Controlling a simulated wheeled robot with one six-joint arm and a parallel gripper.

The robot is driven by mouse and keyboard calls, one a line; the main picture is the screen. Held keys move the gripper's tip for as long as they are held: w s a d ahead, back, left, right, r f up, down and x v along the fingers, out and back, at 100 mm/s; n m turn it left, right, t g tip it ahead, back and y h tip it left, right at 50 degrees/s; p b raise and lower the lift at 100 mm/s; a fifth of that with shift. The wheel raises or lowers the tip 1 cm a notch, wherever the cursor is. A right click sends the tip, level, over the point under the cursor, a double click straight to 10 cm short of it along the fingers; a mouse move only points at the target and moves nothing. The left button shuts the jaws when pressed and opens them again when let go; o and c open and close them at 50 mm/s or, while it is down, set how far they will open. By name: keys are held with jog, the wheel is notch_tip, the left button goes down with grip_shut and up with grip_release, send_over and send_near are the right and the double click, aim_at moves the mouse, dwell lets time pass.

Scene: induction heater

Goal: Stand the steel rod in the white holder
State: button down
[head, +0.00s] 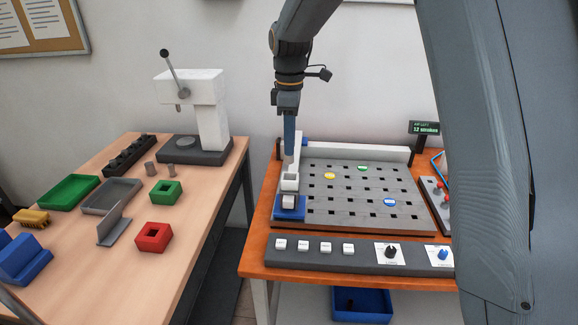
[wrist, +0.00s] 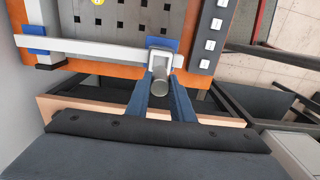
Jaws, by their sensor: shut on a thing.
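The steel rod (wrist: 159,88) is a grey cylinder between my blue fingertips in the wrist view, its round end facing the camera. My gripper (wrist: 160,84) is shut on it; in the head view my gripper (head: 289,152) points down at the left end of the board. The white holder (wrist: 157,58) is a square white piece beside a blue block, directly beyond the rod in the wrist view. In the head view the holder (head: 290,182) lies just below my fingertips. The rod's far end meets the holder's outline; I cannot tell whether it is inside.
A grey slotted board (head: 350,205) with coloured discs lies to the right. A button panel (head: 365,256) runs along the orange table's front. A wooden table (head: 105,240) with trays, red and green blocks and a press (head: 208,115) stands left, across a gap.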

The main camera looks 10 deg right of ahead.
aim_at(290, 163)
jog(key=shift+f+p, duration=1.05)
jog(key=shift+f, duration=2.45)
jog(key=shift+f, duration=0.1)
jog(key=shift+f, duration=0.2)
jog(key=c, duration=1.5)
grip_release()
jog(key=shift+c, duration=0.2)
